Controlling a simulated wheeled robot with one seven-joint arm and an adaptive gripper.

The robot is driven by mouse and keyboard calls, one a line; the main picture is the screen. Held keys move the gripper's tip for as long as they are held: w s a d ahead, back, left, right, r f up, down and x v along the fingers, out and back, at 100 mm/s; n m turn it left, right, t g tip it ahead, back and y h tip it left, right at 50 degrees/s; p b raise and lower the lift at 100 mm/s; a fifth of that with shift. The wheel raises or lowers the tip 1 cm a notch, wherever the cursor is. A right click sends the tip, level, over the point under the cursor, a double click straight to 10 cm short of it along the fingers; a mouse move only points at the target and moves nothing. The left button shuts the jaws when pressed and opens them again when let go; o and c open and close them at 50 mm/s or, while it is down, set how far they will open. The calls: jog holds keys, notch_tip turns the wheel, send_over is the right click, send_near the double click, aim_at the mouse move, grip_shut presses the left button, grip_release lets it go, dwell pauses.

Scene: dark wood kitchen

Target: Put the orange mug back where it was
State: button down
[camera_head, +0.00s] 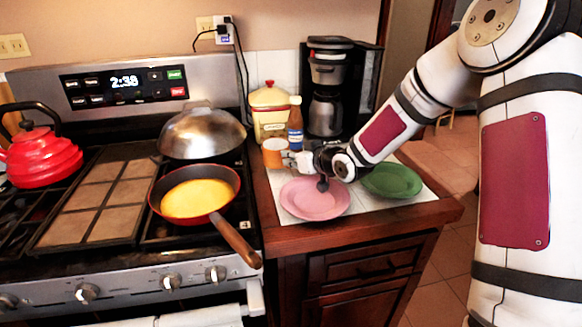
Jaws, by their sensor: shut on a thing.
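The orange mug (274,153) is at the left side of the small counter, behind the pink plate (306,207). My gripper (296,160) reaches in from the right and is shut on the mug's right side. The contact between the fingers and the mug is small in the picture. I cannot tell whether the mug rests on the counter or hangs just above it. The mug looks upright.
A green plate (391,180) lies right of the pink plate. A brown bottle (295,124), a cream canister (270,110) and a coffee maker (329,90) stand behind. The stove at left holds a red pan (165,207), a domed lid (201,134) and a red kettle (42,158).

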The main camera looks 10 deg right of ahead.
jog(key=shift+f, duration=1.3)
jog(key=shift+f, duration=0.1)
jog(key=c, duration=1.7)
grip_release()
jog(key=shift+f, duration=0.1)
